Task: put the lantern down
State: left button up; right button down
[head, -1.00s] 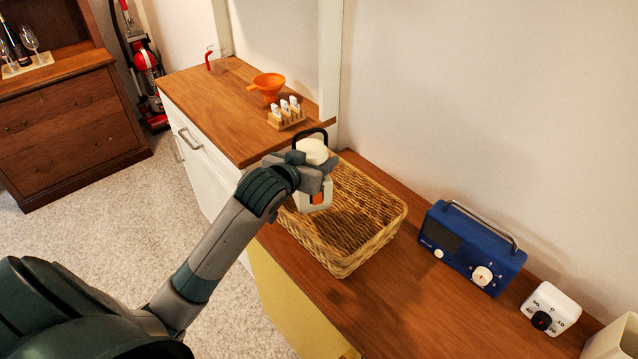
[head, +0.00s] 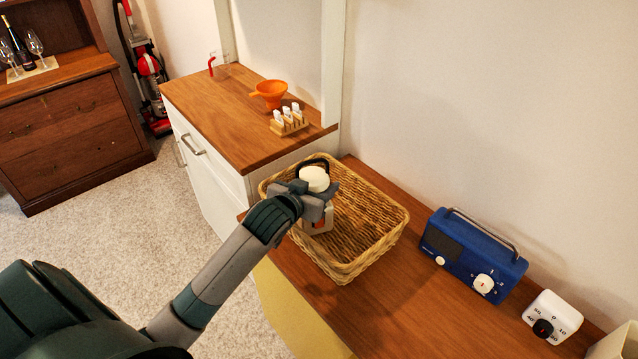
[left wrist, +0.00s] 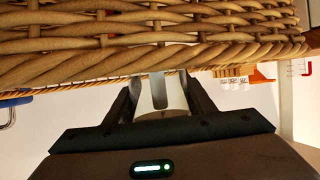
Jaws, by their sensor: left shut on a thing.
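The lantern (head: 315,179) has a white round top, a dark loop handle and a pale lower frame. My left gripper (head: 318,197) is shut on it. In the head view, gripper and lantern are at the left part of the wicker basket (head: 375,247), with the lantern's lower part inside the basket's outline; I cannot tell whether it touches the bottom. In the left wrist view, the white lantern (left wrist: 163,98) shows between the gripper's fingers (left wrist: 160,92), and the basket's woven side (left wrist: 150,45) fills the top. My right gripper is not in view.
The basket stands on a wooden counter (head: 350,315). A blue radio (head: 470,255) and a white timer (head: 552,318) stand to its right. Behind it, a higher counter (head: 215,110) holds an orange funnel (head: 271,93) and a small rack (head: 289,124). The basket's right part is empty.

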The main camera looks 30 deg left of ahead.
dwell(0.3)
pick_arm(q)
jog(key=o, duration=1.4)
jog(key=shift+f, duration=0.1)
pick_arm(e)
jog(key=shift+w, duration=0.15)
pick_arm(q)
jog(key=shift+s+r, duration=0.3)
jog(key=shift+s, duration=0.2)
jog(key=b+v, duration=0.1)
jog(key=v, duration=1)
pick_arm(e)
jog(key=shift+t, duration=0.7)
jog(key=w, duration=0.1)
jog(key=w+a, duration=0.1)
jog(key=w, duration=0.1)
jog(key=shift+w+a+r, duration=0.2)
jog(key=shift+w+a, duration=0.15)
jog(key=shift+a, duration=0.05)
